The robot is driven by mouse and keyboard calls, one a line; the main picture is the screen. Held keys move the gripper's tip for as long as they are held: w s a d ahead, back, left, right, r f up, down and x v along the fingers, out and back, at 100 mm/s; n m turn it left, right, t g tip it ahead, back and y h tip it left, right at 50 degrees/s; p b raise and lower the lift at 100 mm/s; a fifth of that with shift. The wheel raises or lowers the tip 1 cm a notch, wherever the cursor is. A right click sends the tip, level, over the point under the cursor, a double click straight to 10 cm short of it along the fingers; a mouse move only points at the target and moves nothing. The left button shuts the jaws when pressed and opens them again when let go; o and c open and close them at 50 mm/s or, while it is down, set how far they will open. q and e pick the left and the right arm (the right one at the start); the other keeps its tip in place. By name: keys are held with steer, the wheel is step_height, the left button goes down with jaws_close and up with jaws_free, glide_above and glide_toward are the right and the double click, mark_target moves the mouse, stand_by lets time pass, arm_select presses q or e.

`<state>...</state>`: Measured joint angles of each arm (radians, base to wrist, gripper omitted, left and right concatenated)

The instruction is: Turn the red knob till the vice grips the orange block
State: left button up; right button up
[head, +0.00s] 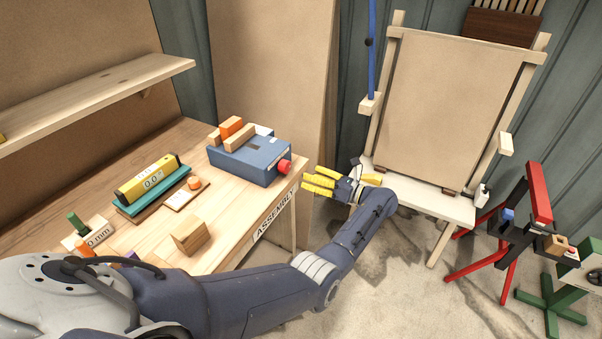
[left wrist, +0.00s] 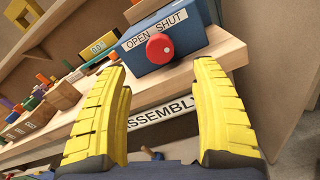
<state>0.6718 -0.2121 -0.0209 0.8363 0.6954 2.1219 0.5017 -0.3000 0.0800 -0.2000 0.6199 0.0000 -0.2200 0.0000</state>
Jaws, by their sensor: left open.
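The blue vice (head: 250,160) stands on the wooden bench near its right end. Its red knob (head: 284,166) sticks out on the side facing my gripper. The orange block (head: 231,126) sits on top between two wooden jaws; I cannot tell whether they touch it. My left gripper (head: 318,184) is open and empty, just off the bench edge, to the right of the knob and apart from it. In the left wrist view the red knob (left wrist: 160,48) lies ahead between the yellow fingers, under an "OPEN SHUT" label (left wrist: 155,30). My right gripper is not in view.
A yellow gauge on a teal base (head: 152,182), a small board with an orange piece (head: 188,193) and a wooden block (head: 191,236) lie on the bench. The "ASSEMBLY" label (head: 274,214) marks its front edge.

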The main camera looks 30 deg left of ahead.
arm_select(q)
steer(key=shift+d, duration=0.8)
steer(key=n, duration=0.5)
glide_toward(288, 167)
steer(key=a, duration=1.1)
steer(key=shift+w+a+f, duration=0.15)
steer(key=shift+a, duration=0.05)
steer(key=shift+c, duration=0.2)
